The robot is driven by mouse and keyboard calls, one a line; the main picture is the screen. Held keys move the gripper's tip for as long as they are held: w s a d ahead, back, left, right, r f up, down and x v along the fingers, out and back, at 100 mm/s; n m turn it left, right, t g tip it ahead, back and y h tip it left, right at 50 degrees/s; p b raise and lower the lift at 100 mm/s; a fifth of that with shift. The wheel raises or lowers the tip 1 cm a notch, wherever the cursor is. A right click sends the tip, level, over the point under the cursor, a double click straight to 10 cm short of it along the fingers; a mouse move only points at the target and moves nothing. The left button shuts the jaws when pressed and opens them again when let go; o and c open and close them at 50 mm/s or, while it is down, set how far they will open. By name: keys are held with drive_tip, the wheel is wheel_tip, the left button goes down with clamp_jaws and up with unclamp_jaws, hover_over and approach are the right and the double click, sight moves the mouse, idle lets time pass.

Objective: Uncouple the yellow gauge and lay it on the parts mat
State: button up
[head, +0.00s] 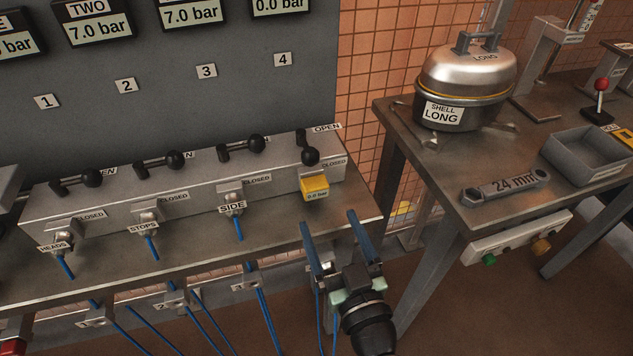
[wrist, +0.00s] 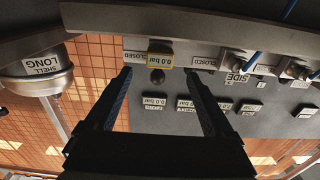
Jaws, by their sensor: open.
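The yellow gauge (head: 315,189), reading 0.0 bar, sits on the front of the manifold block (head: 200,185) at its right end, below the valve lever of station 4 (head: 310,156). That lever is turned unlike the other three, its knob toward the front. My gripper (head: 329,219) is open and empty, in front of and below the gauge in the head view, apart from it. In the wrist view, which is upside down, the gauge (wrist: 160,60) lies ahead, between the directions of the two fingertips (wrist: 160,76). I cannot make out a parts mat.
Blue hoses with HEADS, STOPS and SIDE tags (head: 232,208) plug in left of the gauge. A table at right holds a lidded pot (head: 465,85), a 24 mm wrench (head: 505,187) and a grey tray (head: 590,160). A gap separates the two benches.

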sight(318, 195)
drive_tip(key=x, duration=0.7)
drive_tip(key=shift+s+f, duration=0.1)
drive_tip(key=shift+w+a+b, duration=0.2)
drive_tip(key=shift+w+b, duration=0.1)
drive_tip(key=shift+w, duration=0.2)
drive_tip(key=shift+b, duration=0.7)
idle(0.5)
clamp_jaws()
idle(0.4)
drive_tip(key=shift+b+v, duration=0.95)
drive_tip(key=shift+v, duration=2.05)
